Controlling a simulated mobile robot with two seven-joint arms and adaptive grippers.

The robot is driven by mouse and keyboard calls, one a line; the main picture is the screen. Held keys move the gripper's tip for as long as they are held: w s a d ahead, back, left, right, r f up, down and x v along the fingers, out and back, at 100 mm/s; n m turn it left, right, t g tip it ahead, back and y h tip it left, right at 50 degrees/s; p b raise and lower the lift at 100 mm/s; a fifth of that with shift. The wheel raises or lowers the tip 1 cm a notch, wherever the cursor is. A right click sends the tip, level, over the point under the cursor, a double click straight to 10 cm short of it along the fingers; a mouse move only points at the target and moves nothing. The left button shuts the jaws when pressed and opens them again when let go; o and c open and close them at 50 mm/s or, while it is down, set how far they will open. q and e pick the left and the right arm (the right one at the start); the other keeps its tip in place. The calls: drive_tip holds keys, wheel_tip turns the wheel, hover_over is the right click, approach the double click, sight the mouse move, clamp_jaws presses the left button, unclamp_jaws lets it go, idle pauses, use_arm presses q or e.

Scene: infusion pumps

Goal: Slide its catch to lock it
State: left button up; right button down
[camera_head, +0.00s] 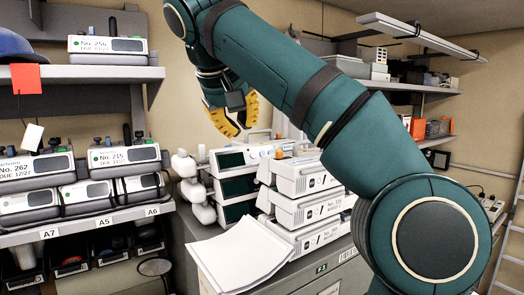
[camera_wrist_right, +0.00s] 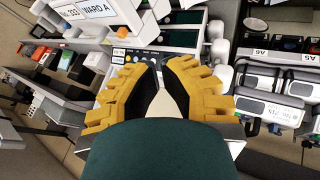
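My right arm reaches across from the right in the head view. Its yellow-fingered gripper (camera_head: 235,118) hangs just above and behind the stack of pumps with dark screens (camera_head: 232,160). In the right wrist view, the two fingers (camera_wrist_right: 167,68) are apart with nothing between them, pointing toward that stack's top pump (camera_wrist_right: 118,57), partly hidden behind them. White pumps (camera_head: 306,178) are stacked to its right; a label reading No. 333, WARD A (camera_wrist_right: 86,11) shows in the wrist view. I cannot make out a catch or its position. My left gripper is not in view.
White papers (camera_head: 240,250) lie on the cabinet before the stacks. White rounded knobs (camera_head: 187,178) stick out left of the dark-screened stack. Left shelves hold pumps No. 262 (camera_head: 35,166), No. 215 (camera_head: 123,155) and others. My right arm hides much of the right side.

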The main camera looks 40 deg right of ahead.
sight(269, 163)
drive_tip(key=shift+w+d+f, duration=0.35)
drive_tip(key=shift+d+f, duration=0.8)
drive_tip(key=shift+d, duration=0.2)
drive_tip(key=shift+w+d+f, duration=0.35)
drive_tip(key=shift+d+f, duration=0.75)
drive_tip(key=shift+d, duration=0.3)
drive_tip(key=shift+w+d+f, duration=0.35)
drive_tip(key=shift+d+f, duration=0.8)
drive_tip(key=shift+d, duration=0.2)
